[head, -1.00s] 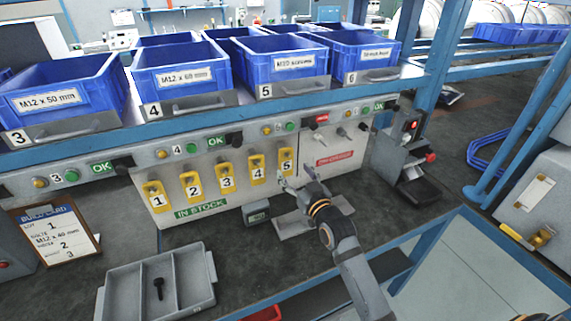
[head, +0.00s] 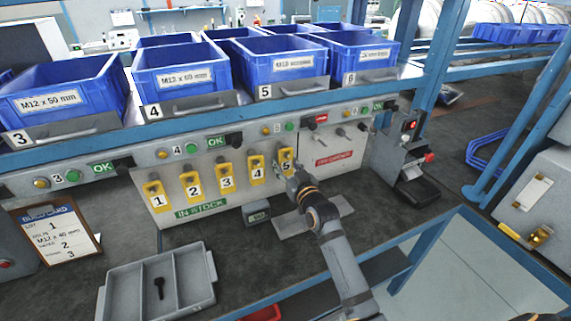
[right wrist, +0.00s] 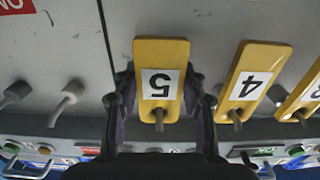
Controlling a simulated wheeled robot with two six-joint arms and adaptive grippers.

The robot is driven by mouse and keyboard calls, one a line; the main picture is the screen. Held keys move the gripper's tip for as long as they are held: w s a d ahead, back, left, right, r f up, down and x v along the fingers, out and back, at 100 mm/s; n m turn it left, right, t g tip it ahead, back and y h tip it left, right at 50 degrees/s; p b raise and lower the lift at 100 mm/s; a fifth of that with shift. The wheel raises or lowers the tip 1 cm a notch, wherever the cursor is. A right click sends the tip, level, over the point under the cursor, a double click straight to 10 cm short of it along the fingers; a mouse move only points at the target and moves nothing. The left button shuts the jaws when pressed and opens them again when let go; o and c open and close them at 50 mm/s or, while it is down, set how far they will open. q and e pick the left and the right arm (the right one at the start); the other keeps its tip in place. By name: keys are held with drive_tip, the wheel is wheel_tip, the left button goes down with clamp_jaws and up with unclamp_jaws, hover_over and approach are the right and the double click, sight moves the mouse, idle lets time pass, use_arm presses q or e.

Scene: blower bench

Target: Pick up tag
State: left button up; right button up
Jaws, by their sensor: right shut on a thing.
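The yellow tag numbered 5 (head: 286,161) hangs at the right end of the row of tags on the in-stock board. My right gripper (head: 291,176) is at this tag, partly covering its lower part in the head view. In the right wrist view the tag (right wrist: 161,75) appears upside down, still over its peg, with the fingers of my right gripper (right wrist: 160,95) on both sides of it. The gripper is shut on the tag. My left gripper is not in view.
Yellow tags 1 to 4, such as tag 4 (head: 257,169), hang to the left. Bare pegs (head: 341,132) are on the panel to the right. Blue bins (head: 287,65) stand on the shelf above. A grey divided tray (head: 190,305) and a build card (head: 55,233) are lower left.

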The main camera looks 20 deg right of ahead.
drive_tip(key=shift+c, duration=0.3)
drive_tip(key=shift+r, duration=0.2)
drive_tip(key=shift+s+r, duration=0.1)
drive_tip(key=shift+s, duration=0.1)
drive_tip(key=s+d+p, duration=0.1)
drive_tip(key=s, duration=1.6)
drive_tip(key=shift+s+d+p, duration=0.25)
drive_tip(key=shift+s+p, duration=0.05)
drive_tip(key=shift+r, duration=0.15)
drive_tip(key=shift+r+p, duration=0.3)
drive_tip(key=shift+p, duration=0.35)
